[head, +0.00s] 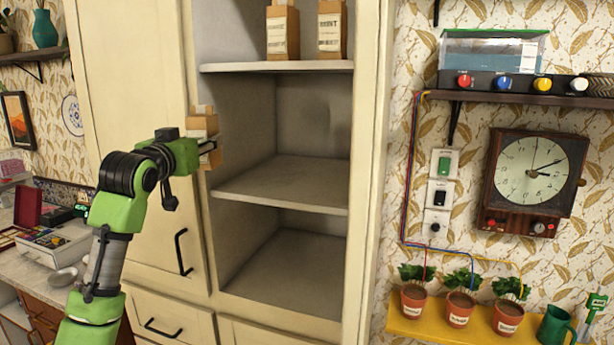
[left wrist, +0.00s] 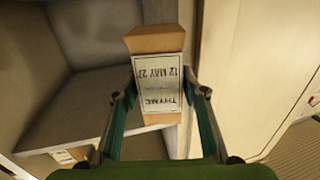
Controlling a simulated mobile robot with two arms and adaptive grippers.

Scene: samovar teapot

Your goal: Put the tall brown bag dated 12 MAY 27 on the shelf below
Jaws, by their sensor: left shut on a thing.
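The tall brown bag (head: 200,124) has a white label and is held at the left edge of the open cupboard, in front of the door. In the left wrist view the bag (left wrist: 158,42) shows a label reading THYME and 12 MAY 27, upside down in that picture. My left gripper (head: 212,146) is shut on it, with a finger on each side. The middle shelf (head: 285,182) is bare and lies to the right of the bag and lower. The right gripper is not in view.
Two more brown bags, one at left (head: 283,35) and one at right (head: 332,32), stand on the upper shelf (head: 275,67). The bottom compartment (head: 290,270) looks empty. A closed cupboard door (head: 130,80) is at left. A yellow plant shelf (head: 440,330) is at right.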

